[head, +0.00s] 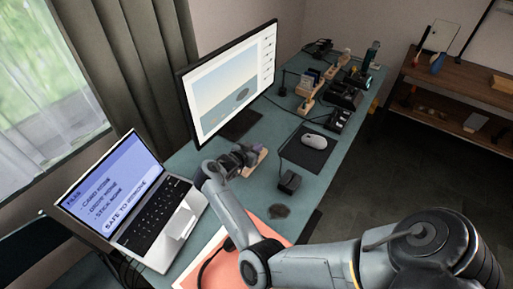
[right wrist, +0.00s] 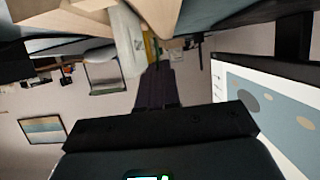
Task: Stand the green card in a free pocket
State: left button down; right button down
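My right gripper (head: 257,153) is low over the teal desk, beside the monitor's foot, at a small pale wooden piece (head: 250,165). In the right wrist view its dark fingers (right wrist: 154,72) lie close together and point at a pale wooden piece (right wrist: 155,12). Thin yellow-green edges (right wrist: 149,46) show just beyond the fingertips; I cannot tell whether they are the green card or whether the fingers hold them. No pocket can be made out clearly. My left gripper is not in view.
A monitor (head: 228,85) and an open laptop (head: 135,200) stand along the window side of the desk (head: 225,133). A mouse (head: 314,141) on a dark pad and a small black box (head: 289,182) lie to the right. Wooden holders and dark trays crowd the far end.

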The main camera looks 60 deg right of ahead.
jog(key=shift+f+b, duration=0.4)
jog(key=shift+f, duration=0.4)
jog(key=c, duration=1.3)
grip_release()
